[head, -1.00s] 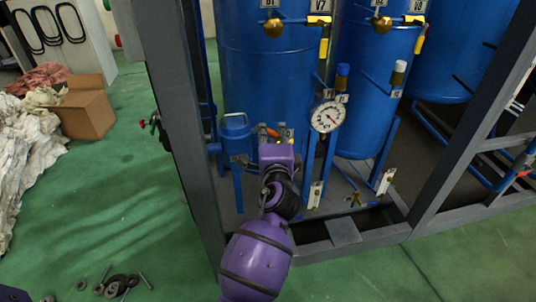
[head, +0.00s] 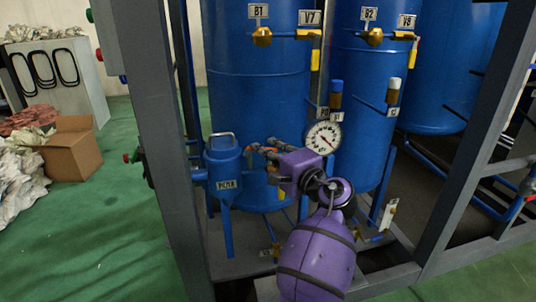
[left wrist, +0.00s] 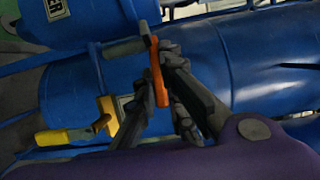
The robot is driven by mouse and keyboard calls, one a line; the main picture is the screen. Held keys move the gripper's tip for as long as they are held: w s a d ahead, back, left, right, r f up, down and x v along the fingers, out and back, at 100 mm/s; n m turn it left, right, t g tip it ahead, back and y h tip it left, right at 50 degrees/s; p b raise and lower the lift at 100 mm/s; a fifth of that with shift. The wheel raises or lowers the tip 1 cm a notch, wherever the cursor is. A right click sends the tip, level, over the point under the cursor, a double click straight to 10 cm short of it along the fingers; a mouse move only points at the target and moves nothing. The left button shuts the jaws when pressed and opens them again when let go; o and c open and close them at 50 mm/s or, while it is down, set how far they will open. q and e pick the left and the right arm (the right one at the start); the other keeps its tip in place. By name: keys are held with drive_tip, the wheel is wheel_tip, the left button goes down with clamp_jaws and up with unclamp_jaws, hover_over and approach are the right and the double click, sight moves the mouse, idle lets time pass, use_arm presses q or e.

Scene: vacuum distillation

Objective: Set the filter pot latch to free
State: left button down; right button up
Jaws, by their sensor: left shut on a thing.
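The blue filter pot (head: 223,170) has a lid handle and a name plate. It stands inside the frame at the left of the large blue tanks, and its side shows at the upper left of the left wrist view (left wrist: 110,22). An orange latch lever (left wrist: 159,78) sticks out beside the pot on a grey pin. My left gripper (left wrist: 160,100) is shut on this lever, one dark finger on each side. In the head view, my purple left wrist hides most of the left gripper (head: 273,168) just right of the pot. My right gripper is not in view.
A pressure gauge (head: 323,138) stands close to the right of my left wrist. A grey frame post (head: 150,130) rises left of the pot. A yellow-handled valve (left wrist: 75,131) sits beside the fingers. Large blue tanks (head: 258,95) stand behind.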

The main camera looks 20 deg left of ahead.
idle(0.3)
use_arm(q)
drive_tip(key=c, duration=1.8)
unclamp_jaws()
drive_tip(key=shift+c, duration=0.2)
drive_tip(key=shift+s, duration=0.1)
drive_tip(key=v, duration=1.1)
drive_tip(key=shift+s+d, duration=0.2)
drive_tip(key=shift+d, duration=0.2)
